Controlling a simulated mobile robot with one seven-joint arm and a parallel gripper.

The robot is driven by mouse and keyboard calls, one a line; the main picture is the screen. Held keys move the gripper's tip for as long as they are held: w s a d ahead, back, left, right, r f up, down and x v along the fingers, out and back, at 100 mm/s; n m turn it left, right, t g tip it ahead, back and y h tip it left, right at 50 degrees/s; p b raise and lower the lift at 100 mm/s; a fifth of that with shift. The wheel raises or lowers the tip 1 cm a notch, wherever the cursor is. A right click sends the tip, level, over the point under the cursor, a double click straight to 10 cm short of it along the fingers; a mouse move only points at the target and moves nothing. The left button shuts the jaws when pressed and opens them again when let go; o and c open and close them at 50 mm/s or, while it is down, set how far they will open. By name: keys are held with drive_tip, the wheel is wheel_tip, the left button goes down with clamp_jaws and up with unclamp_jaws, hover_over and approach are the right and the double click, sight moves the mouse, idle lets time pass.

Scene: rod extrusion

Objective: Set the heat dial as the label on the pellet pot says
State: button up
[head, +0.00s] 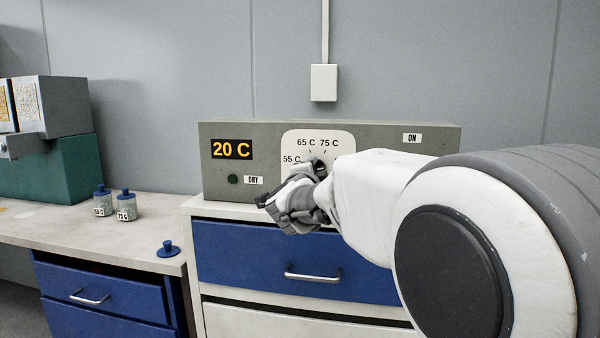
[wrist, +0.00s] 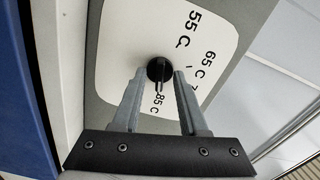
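The heat dial is a black round knob (wrist: 159,69) on a white plate (wrist: 118,45) marked 55 C, 65 C, 75 C and 85 C. I cannot tell contact or the dial's setting for sure. Two small blue-lidded pots stand on the left bench: the left pot (head: 102,203) has an unclear label; the right pot (head: 127,207) seems to read 75 C.
The grey heater box (head: 230,188) has a display (head: 232,149) reading 20 C, a dark round button (head: 233,180) by DRY, and an ON label (head: 412,138). A blue knobbed lid (head: 168,250) lies on the bench (head: 140,232). Blue drawers (head: 250,258) are below.

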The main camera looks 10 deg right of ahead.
drive_tip(key=shift+s, duration=0.1)
drive_tip(key=p+v, duration=0.3)
drive_tip(key=v, duration=1.4)
drive_tip(key=shift+p, duration=0.4)
drive_tip(key=shift+s+a, duration=0.1)
